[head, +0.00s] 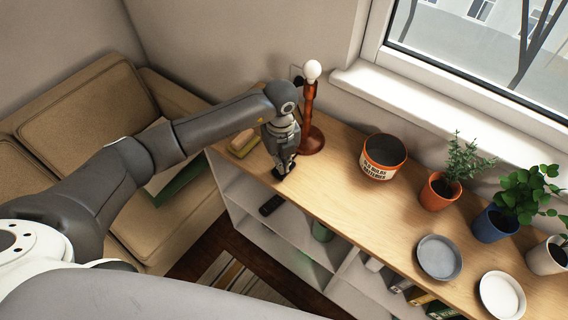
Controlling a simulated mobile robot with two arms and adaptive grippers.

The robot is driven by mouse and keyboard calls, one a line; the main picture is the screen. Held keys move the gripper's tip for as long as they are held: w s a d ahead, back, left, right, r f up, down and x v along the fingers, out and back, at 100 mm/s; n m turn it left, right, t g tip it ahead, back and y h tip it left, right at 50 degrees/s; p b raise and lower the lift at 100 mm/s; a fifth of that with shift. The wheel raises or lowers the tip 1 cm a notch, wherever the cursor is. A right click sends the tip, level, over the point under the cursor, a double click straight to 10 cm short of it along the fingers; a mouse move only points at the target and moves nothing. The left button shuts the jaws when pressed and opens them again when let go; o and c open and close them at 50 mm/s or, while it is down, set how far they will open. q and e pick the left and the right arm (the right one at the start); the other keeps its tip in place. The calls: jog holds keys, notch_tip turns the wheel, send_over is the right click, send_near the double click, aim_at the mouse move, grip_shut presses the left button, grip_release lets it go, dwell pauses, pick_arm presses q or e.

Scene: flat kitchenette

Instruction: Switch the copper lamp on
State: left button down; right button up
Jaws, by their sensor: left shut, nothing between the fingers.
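The copper lamp (309,103) stands upright at the back left of the wooden shelf top, near the wall. It has a reddish-brown stem and round base, with a bare white bulb on top and no shade. I cannot tell from the bulb whether it is lit. My left gripper (283,171) points down over the shelf top, to the front left of the lamp's base. It is shut and empty, and apart from the lamp's stem. My left wrist passes close beside the stem. No switch on the lamp can be made out. My right gripper is not in view.
A yellow item (243,142) lies behind my left wrist. A labelled tin (382,163), potted plants (437,192), a grey plate (439,257) and a white plate (502,297) stand to the right. A dark remote-like object (270,206) lies on a lower shelf. Bare wood lies between lamp and tin.

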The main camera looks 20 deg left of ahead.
pick_arm(q)
jog(key=shift+f+b, duration=0.3)
jog(key=shift+f, duration=0.15)
jog(key=shift+s+r, duration=0.1)
jog(key=shift+r+p, duration=0.75)
jog(key=shift+r, duration=0.1)
jog(key=shift+r+p, duration=1.75)
jog(key=shift+r, duration=0.9)
